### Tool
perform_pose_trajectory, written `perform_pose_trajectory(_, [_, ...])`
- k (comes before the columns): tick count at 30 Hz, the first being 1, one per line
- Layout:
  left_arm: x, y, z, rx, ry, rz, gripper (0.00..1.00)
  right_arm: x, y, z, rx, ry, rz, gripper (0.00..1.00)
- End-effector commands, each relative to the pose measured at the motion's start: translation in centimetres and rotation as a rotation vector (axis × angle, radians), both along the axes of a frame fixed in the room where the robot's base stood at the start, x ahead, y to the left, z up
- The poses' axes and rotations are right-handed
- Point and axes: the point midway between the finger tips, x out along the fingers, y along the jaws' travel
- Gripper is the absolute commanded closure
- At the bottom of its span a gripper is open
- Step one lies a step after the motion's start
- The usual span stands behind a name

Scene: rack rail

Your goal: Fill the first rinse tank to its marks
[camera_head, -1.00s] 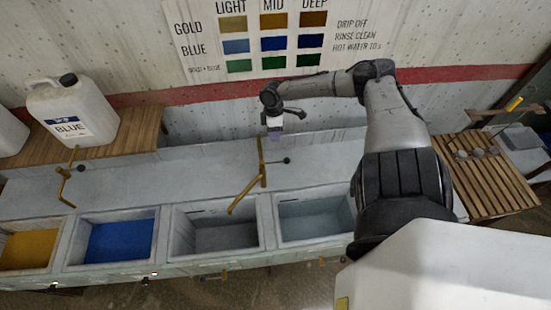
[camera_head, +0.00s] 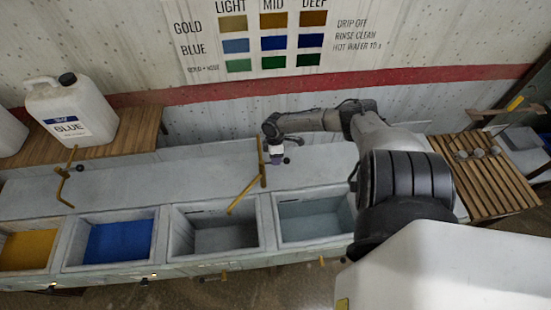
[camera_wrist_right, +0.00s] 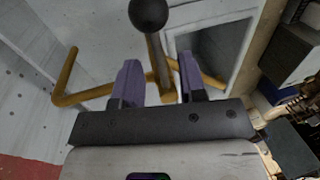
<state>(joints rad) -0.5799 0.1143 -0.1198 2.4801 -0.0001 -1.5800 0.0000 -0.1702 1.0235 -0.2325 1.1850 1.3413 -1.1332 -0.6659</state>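Two tanks without dye stand in the row: a grey tank (camera_head: 216,238) and, to its right, a tank with pale bluish water (camera_head: 310,218). I cannot read which is the first rinse tank, nor its marks. A brass tap (camera_head: 262,170) stands behind the grey tank, its spout reaching over the back rim. Its lever with a black ball knob (camera_wrist_right: 148,14) shows in the right wrist view. My right gripper (camera_head: 277,157) is at this lever; in the wrist view its purple fingers (camera_wrist_right: 159,82) are apart, the lever stem between them with gaps. My left gripper is out of view.
A yellow tank (camera_head: 28,250) and a blue tank (camera_head: 118,241) lie left. Another brass tap (camera_head: 66,178) stands behind them. A white BLUE jug (camera_head: 72,108) is on a wooden shelf. A slatted rack (camera_head: 485,180) is right. A colour chart (camera_head: 270,42) hangs behind.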

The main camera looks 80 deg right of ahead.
Motion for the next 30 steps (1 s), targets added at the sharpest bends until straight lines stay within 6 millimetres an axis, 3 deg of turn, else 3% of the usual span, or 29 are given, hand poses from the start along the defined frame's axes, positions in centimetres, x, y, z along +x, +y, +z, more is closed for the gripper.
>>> perform_pose_trajectory(14, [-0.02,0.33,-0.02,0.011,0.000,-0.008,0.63,-0.04,0.19,-0.87,0.000,0.000,0.001,0.62])
perform_pose_trajectory(26, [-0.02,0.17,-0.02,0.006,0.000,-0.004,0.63,-0.06,0.19,-0.85,0.000,0.000,0.000,0.99])
perform_pose_trajectory(30, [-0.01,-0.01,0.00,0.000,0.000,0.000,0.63,-0.06,0.20,-0.85,0.000,0.001,0.001,1.00])
